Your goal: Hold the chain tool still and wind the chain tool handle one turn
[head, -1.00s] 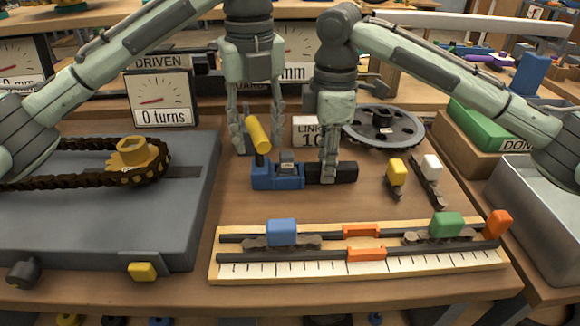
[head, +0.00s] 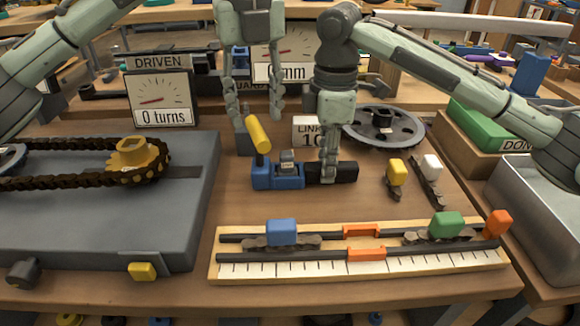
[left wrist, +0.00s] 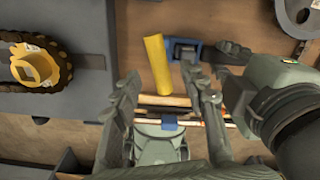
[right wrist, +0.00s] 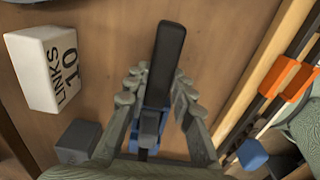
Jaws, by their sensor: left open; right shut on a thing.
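The chain tool (head: 276,177) is a blue body lying on the table, with a black bar (head: 347,172) to the right and a yellow handle (head: 257,134) tilted upward at its left end. My right gripper (head: 328,178) is shut on the black bar beside the blue body; the bar (right wrist: 168,58) also shows in the right wrist view. My left gripper (head: 253,116) is open and empty, above and behind the yellow handle. In the left wrist view the handle (left wrist: 157,63) appears between and beyond its fingertips, apart from them.
A LINKS 10 block (head: 306,130) and a dark chainring (head: 384,127) stand behind the tool. A grey board (head: 90,225) with a chain on a yellow sprocket (head: 134,155) is left. A ruler fixture (head: 360,266) lies in front. Two tagged chain pieces (head: 397,176) lie right.

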